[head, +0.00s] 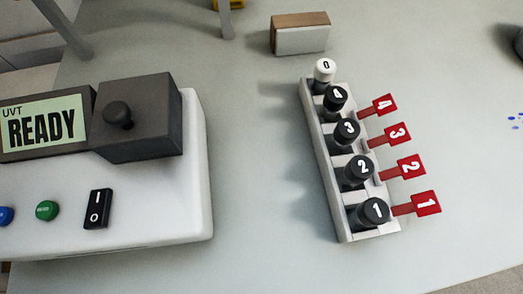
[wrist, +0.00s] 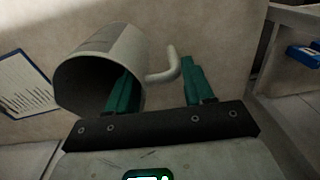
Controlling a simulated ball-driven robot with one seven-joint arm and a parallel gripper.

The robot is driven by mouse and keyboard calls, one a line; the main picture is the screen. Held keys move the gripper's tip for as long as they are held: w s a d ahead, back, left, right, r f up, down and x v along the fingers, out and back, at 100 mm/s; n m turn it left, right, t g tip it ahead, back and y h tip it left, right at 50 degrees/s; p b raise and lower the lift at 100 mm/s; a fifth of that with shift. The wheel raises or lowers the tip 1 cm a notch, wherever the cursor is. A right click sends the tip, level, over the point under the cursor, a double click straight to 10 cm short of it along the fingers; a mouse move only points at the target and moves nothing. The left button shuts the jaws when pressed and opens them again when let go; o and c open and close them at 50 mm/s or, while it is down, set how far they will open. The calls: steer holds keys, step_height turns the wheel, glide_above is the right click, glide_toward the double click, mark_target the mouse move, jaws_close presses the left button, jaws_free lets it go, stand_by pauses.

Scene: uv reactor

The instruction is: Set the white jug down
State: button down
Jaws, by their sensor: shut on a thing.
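The white jug (wrist: 104,64) shows only in the wrist view, at the upper left. It is tilted in that picture, with its dark open mouth facing down and left and its handle (wrist: 172,66) to the right. My gripper (wrist: 158,76) has teal fingers, one at the jug's mouth and wall and one just right of the handle. It is shut on the jug. The exact contact on the jug is hard to make out. Neither jug nor gripper shows in the head view.
In the head view, a pale table (head: 265,190) has clear room between the white READY device (head: 150,215) and a rack (head: 328,190) of numbered black-capped vials with red tags. A small box (head: 300,38) lies behind. A clipboard (wrist: 25,85) and blue object (wrist: 303,54) show in the wrist view.

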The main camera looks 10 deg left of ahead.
step_height(320, 180, down, 10)
steer(key=b, duration=0.3)
steer(key=shift+b, duration=0.3)
steer(key=shift+f, duration=0.1)
steer(key=shift+c, duration=2.1)
jaws_free()
steer(key=r+p, duration=0.1)
steer(key=r, duration=0.3)
steer(key=r+p, duration=0.1)
steer(key=r, duration=0.3)
steer(key=r+p, duration=0.2)
steer(key=r, duration=0.2)
steer(key=shift+w+d+r, duration=0.1)
steer(key=shift+d, duration=0.15)
